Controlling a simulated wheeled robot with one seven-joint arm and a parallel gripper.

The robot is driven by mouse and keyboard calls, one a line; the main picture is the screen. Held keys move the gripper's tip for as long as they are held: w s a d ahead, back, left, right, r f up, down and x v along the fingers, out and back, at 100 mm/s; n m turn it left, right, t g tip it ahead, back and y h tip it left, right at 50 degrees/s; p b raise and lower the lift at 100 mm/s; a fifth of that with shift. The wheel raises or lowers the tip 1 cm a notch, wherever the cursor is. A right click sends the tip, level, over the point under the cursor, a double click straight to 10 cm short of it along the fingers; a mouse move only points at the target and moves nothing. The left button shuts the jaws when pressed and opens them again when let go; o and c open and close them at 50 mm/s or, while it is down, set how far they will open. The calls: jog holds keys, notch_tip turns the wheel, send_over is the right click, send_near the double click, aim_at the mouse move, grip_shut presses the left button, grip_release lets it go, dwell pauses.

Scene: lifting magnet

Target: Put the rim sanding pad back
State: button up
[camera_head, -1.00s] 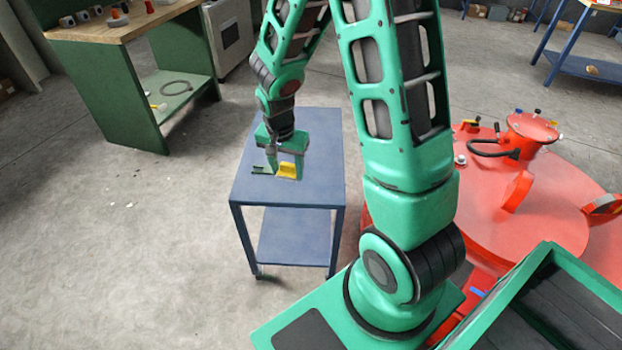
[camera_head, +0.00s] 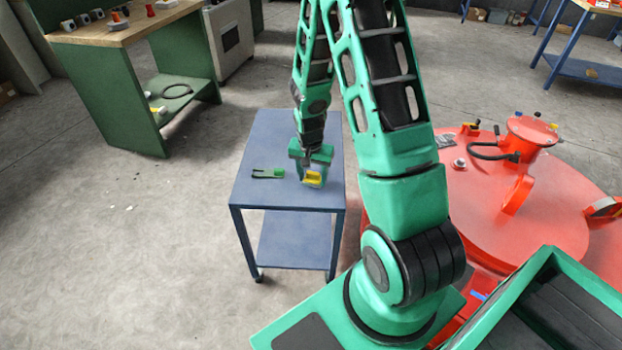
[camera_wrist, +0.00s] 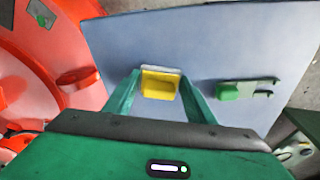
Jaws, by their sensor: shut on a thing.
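The yellow block with a pale grey sole, which I take for the rim sanding pad (camera_head: 314,179), is between the fingers of my gripper (camera_head: 312,174), over the blue table. In the wrist view the pad (camera_wrist: 159,86) sits between both green fingertips, with the pale sole edge along its far side. My gripper (camera_wrist: 160,80) is shut on it. I cannot tell whether the pad touches the tabletop.
A green forked tool (camera_head: 268,173) lies on the blue table (camera_head: 262,150), left of the pad. The red magnet (camera_head: 470,200) stands right of the table, with a dark grey flat item (camera_head: 446,140) on top. A green workbench (camera_head: 110,80) stands at the back left.

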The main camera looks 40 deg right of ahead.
jog(key=shift+f, duration=0.45)
jog(key=shift+f, duration=0.2)
